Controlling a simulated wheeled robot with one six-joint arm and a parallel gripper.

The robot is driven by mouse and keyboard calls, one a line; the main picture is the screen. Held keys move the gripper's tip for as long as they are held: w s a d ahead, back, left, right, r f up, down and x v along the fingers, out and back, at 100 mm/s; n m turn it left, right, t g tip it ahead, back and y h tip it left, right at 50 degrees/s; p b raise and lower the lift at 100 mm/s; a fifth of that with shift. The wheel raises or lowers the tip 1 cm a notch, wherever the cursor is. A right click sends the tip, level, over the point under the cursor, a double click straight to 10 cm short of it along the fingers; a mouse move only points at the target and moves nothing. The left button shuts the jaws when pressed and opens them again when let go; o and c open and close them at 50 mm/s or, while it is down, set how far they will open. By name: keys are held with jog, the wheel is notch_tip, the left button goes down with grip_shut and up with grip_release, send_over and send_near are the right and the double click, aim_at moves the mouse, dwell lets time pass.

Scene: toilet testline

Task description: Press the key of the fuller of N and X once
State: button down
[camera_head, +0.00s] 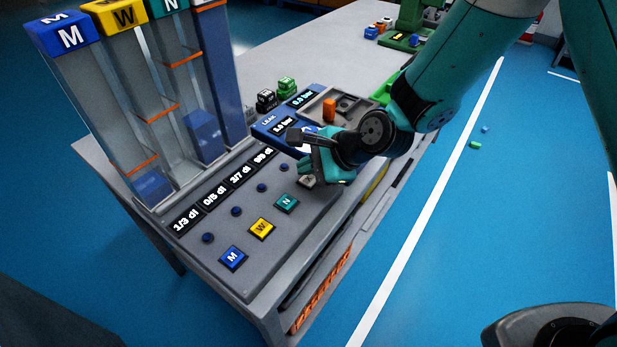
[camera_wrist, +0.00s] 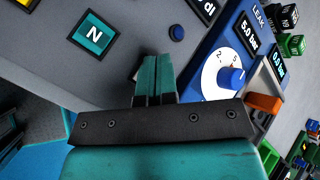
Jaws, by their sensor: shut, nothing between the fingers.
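The N key (camera_head: 287,203) is a teal square on the sloped grey panel; it also shows in the wrist view (camera_wrist: 95,36). A pale key (camera_head: 306,182), in the fourth place of the row, is mostly hidden by my gripper, its letter unreadable. My gripper (camera_head: 308,172) is shut and empty, over or at that key; contact cannot be told. In the wrist view its fingers (camera_wrist: 154,62) cover the spot. The N tank (camera_head: 203,130) is partly filled with blue; the fourth tank (camera_head: 220,75) looks blue nearly to its top, its label cut off. Displays read 3/7 (camera_head: 241,174) and about 9/9 (camera_head: 265,157).
The M key (camera_head: 232,258) and W key (camera_head: 262,228) lie nearer in the row, with small blue buttons behind. A blue LEAK panel (camera_head: 283,122) with a dial (camera_wrist: 222,76) and a tray with an orange part (camera_head: 329,110) stand just beyond my gripper.

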aim_at(308, 181)
jog(key=shift+f, duration=0.15)
jog(key=shift+f, duration=0.3)
jog(key=shift+f+b, duration=0.35)
dwell(0.5)
jog(key=shift+r, duration=0.1)
jog(key=shift+r+p, duration=0.7)
jog(key=shift+p, duration=0.1)
notch_tip(308, 181, up, 5)
jog(key=p, duration=0.4)
jog(key=shift+p, duration=0.4)
dwell(0.4)
